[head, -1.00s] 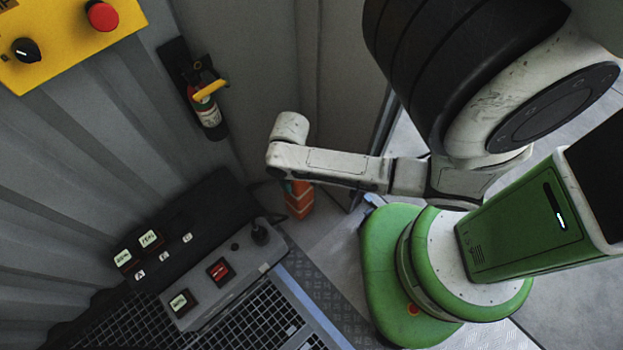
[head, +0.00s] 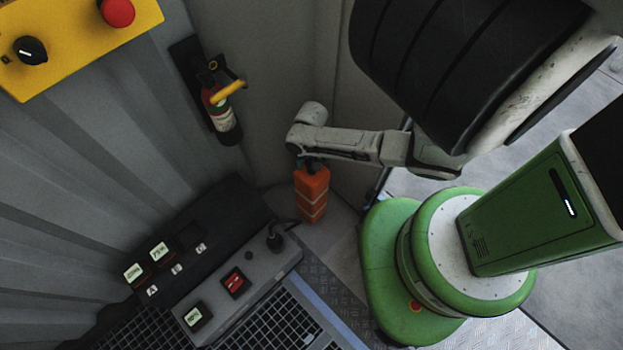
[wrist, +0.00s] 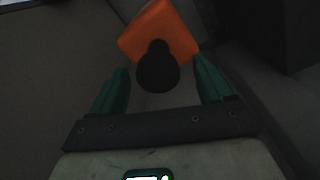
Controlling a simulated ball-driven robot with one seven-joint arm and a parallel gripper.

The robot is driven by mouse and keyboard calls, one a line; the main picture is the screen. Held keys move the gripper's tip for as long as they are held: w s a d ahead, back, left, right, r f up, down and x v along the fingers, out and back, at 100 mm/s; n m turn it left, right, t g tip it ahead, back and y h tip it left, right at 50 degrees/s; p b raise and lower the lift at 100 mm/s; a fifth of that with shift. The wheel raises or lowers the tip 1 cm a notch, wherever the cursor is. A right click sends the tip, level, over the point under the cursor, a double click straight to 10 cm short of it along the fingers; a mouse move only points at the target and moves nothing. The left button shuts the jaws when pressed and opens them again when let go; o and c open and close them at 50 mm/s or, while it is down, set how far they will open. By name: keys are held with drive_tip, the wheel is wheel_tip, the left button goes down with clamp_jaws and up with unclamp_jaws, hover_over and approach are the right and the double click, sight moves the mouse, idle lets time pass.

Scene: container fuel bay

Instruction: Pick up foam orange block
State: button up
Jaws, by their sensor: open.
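The orange block (head: 312,194) stands upright on the floor in the corner, beyond the control console. It has pale bands across its side in the head view. In the wrist view its orange top (wrist: 158,27) shows, with a dark round knob in front of it. My gripper (wrist: 161,68) is open, with its two green fingers apart on either side of the knob and the orange top beyond their tips. In the head view my gripper (head: 311,163) is at the block's upper end, partly hidden by my wrist. I cannot tell whether the fingers touch it.
A grey console (head: 235,290) with switches and a small black lever stands left of the block. A fire extinguisher (head: 222,118) hangs on the wall above. A yellow panel (head: 75,40) with a red button is at upper left. Corrugated walls close in the corner.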

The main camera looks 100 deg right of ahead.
drive_tip(key=shift+s+f+b, duration=0.15)
drive_tip(key=shift+f+b, duration=0.25)
drive_tip(key=shift+f, duration=1.55)
drive_tip(key=shift+c, duration=0.4)
clamp_jaws()
